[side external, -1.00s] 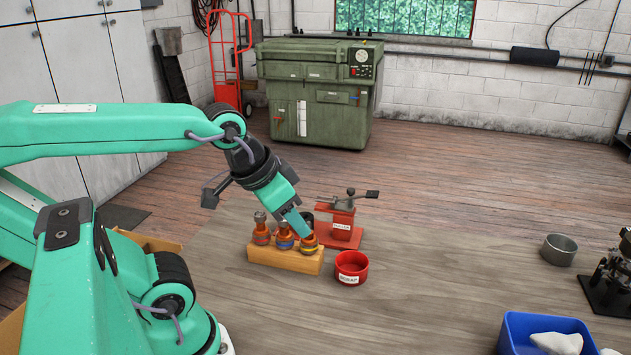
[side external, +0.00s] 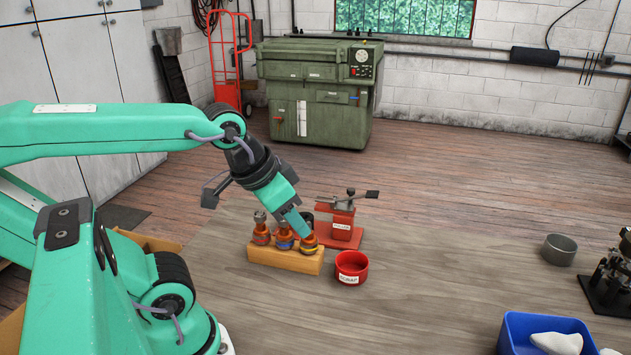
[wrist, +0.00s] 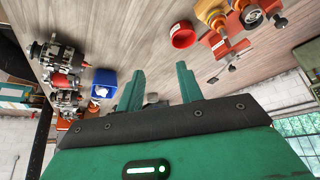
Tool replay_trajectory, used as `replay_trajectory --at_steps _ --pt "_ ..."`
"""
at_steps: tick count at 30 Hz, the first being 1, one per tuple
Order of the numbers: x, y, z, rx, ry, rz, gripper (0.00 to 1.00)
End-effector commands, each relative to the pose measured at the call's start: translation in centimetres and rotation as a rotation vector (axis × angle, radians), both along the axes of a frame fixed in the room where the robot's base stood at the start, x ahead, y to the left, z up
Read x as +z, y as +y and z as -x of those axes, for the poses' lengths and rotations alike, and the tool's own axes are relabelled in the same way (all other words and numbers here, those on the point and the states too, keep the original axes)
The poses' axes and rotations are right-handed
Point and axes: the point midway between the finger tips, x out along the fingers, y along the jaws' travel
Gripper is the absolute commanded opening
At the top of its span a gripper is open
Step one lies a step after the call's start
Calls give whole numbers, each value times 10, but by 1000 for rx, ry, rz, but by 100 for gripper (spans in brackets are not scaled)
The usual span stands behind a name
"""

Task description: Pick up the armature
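Three armatures with orange windings stand upright in a wooden block on the bench: a left one (side external: 261,229), a middle one (side external: 284,238) and a right one (side external: 308,245). My gripper (side external: 304,231) slants down from the upper left, its tip overlapping the right armature in the side view. I cannot tell if it touches. The wrist view shows my gripper (wrist: 159,70) with its two green fingers apart and nothing held between them. Orange parts show at that view's top right, outside the fingers.
A red scrap cup (side external: 351,268) stands right of the wooden block (side external: 268,258). A red puller (side external: 341,225) stands close behind. A grey bowl (side external: 559,249), a blue bin (side external: 510,333) and a black fixture (side external: 611,285) are at the right. The middle bench is clear.

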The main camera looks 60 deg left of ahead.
Motion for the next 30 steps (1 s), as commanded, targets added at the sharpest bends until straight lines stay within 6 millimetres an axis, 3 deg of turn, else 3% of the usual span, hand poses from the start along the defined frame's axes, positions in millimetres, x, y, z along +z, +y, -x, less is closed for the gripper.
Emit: replay_trajectory --at_steps 2,4,19,30 --pt "0 0 0 0 0 0 36" --pt "0 0 0 0 0 0 46" --pt "-2 7 -6 33 24 3 46" --pt "-20 51 -37 227 162 31 46"
